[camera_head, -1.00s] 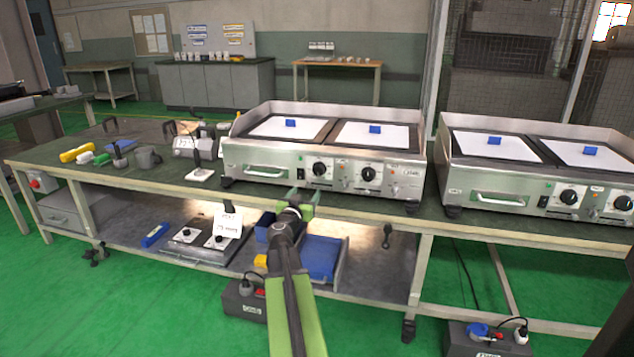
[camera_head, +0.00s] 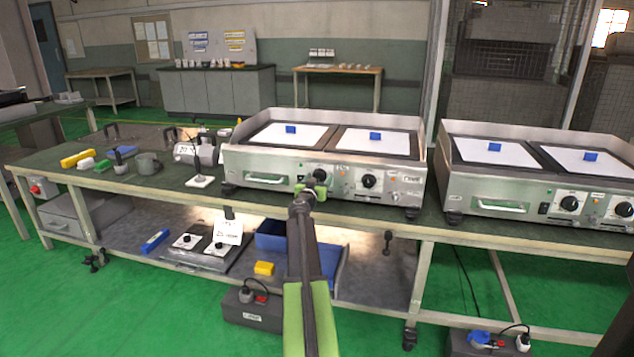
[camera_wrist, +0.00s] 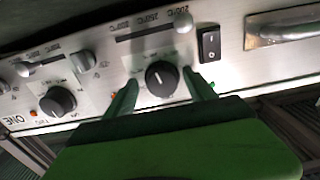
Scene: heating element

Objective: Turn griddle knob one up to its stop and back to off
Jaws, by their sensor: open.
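The left griddle (camera_head: 240,160) stands on the bench, and its front panel carries the word ONE in the wrist view. Its left black knob (camera_head: 320,173) is also in the wrist view (camera_wrist: 161,77), with its white mark about upright in the picture. My gripper (camera_head: 312,190) is open in front of that knob. In the wrist view my green fingertips (camera_wrist: 160,80) lie on either side of the knob, with gaps; I cannot tell how deep they reach. A second black knob (camera_head: 368,181) is to the right, and at left in the wrist view (camera_wrist: 57,101).
A black rocker switch (camera_wrist: 209,43), a temperature slider (camera_wrist: 183,22) and a bar handle (camera_wrist: 285,25) are close to the knob. A second griddle (camera_head: 530,190) stands to the right. Mug (camera_head: 148,162) and tools lie left on the bench. A blue bin (camera_head: 270,240) is on the lower shelf.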

